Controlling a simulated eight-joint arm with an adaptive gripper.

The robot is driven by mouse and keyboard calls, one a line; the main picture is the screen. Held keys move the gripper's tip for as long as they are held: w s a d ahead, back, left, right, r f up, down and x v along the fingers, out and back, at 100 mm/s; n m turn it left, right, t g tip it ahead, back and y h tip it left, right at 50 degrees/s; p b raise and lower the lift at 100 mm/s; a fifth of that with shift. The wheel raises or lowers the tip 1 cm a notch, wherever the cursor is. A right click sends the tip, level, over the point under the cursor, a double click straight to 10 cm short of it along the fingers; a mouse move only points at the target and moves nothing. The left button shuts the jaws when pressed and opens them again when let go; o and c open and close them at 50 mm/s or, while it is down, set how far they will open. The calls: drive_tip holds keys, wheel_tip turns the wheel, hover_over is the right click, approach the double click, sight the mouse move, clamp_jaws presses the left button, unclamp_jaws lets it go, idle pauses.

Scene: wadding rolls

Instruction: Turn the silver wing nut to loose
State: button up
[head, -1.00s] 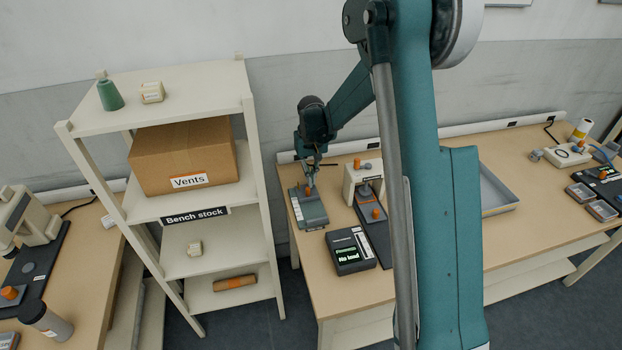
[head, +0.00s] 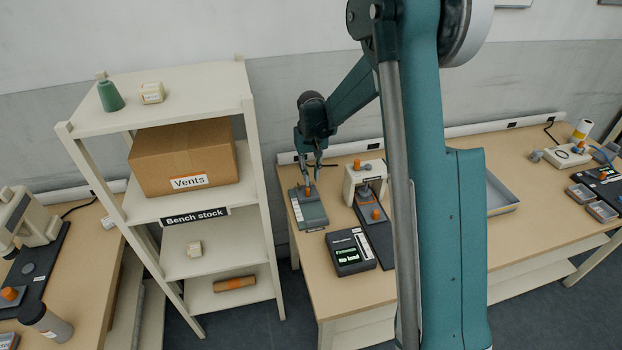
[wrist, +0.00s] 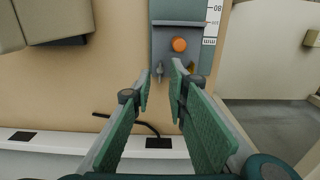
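The silver wing nut (wrist: 160,70) shows in the wrist view at the near end of a grey-teal fixture (wrist: 165,32). It appears between my two fingertips, with a gap on both sides. A brass-coloured wing nut (wrist: 191,67) sits to its right, partly hidden behind my right finger. An orange knob (wrist: 180,44) stands just beyond them on the fixture. My gripper (wrist: 160,74) is open and empty. In the head view my gripper (head: 312,170) hangs over the back end of the fixture (head: 311,213); the wing nuts are too small to make out there.
To the fixture's right stand a white press-like device (head: 364,178) and a dark display box (head: 351,251). A shelf unit (head: 190,210) with a carton (head: 185,155) stands left of the bench. A black cable (wrist: 140,124) lies near the bench's back edge.

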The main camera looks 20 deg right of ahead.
sight(311, 184)
wheel_tip(311, 184, up, 10)
idle(0.5)
drive_tip(key=shift+s+r, duration=0.1)
idle(0.4)
drive_tip(key=s+r+t, duration=0.2)
drive_tip(key=s+r, duration=0.5)
drive_tip(key=s, duration=0.3)
drive_tip(key=s+r+t, duration=0.1)
drive_tip(key=s+r, duration=0.7)
drive_tip(key=s, duration=0.2)
drive_tip(key=s+a+f+t, duration=0.1)
drive_tip(key=s+t, duration=0.3)
drive_tip(key=s, duration=1.8)
drive_tip(key=shift+f, duration=0.55)
